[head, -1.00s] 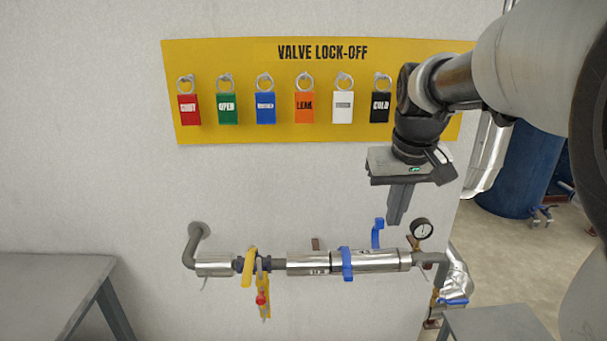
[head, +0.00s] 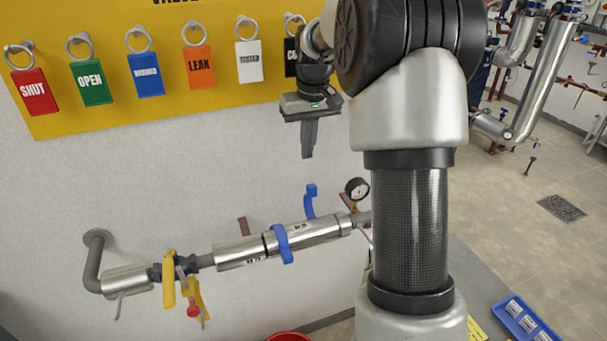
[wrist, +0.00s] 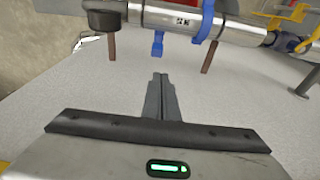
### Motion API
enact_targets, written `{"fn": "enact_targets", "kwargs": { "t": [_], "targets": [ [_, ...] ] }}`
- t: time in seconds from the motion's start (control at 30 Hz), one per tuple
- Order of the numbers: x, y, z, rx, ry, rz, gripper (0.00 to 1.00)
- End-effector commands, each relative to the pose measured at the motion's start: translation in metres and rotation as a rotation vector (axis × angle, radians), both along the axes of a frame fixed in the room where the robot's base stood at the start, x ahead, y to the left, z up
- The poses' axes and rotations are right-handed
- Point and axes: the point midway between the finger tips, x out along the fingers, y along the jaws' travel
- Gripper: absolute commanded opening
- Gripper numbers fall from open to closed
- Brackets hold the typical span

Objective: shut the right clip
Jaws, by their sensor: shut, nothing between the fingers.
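The right clip (head: 309,203) is blue and stands up above the insulated silver pipe (head: 321,231), its arm swung open. In the wrist view the right clip (wrist: 157,43) points down from the pipe, which looks upside down there. The left clip (head: 282,243) is blue and wraps around the pipe; it also shows in the wrist view (wrist: 208,20). My gripper (head: 307,156) points down above the right clip, apart from it. In the wrist view its fingers (wrist: 157,76) are together with nothing between them, and their tips lie below the clip in the picture.
A yellow board (head: 190,105) with several hanging tags is on the wall behind my arm. A pressure gauge (head: 357,189) stands right of the right clip. A yellow valve handle (head: 169,279) with a red-ended lock is on the left. A blue tray (head: 526,319) is at lower right.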

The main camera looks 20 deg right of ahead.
Motion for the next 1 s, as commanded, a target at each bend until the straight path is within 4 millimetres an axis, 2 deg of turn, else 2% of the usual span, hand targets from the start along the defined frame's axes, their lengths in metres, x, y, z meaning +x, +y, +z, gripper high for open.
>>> {"fn": "enact_targets", "kwargs": {
  "t": [0.17, 0.6, 0.8, 1.0],
  "targets": [
    [0.001, 0.000, -0.010, 0.001, 0.002, 0.000, 0.00],
    [0.013, 0.000, -0.082, 0.000, 0.002, 0.000, 0.00],
    [0.016, 0.000, -0.097, 0.000, 0.000, 0.000, 0.00],
    [0.016, 0.000, -0.099, 0.000, 0.000, 0.000, 0.00]
  ]
}}
